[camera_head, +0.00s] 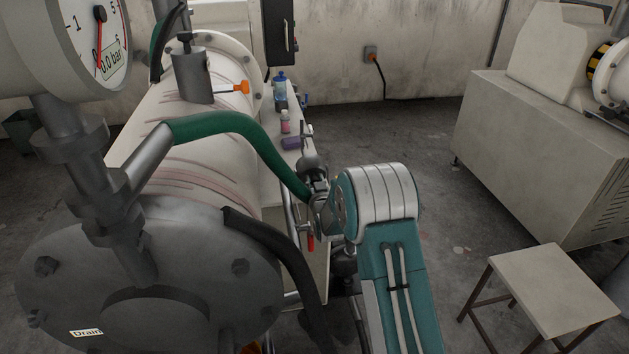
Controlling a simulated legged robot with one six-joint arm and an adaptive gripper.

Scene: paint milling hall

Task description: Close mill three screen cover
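A large horizontal mill (165,135) with a pale, pink-streaked cylinder fills the left side. Its near end is a round grey bolted flange (150,275) with a "Drain" label (86,333). I cannot tell which part is the screen cover, and no "three" marking is legible. My teal and white arm rises from the bottom, right of the mill. Its dark end, my gripper (318,190), is beside the mill's right side, near a green hose. The fingers are small and partly hidden by the arm, so their opening and any contact are unclear.
A pressure gauge (85,35) reads 0.0 bar. A green hose (225,128) and a black hose (275,240) curve close to my arm. Small bottles (280,85) stand on a narrow ledge behind. A stool (552,285) and a cabinet (535,155) are right, with open floor between.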

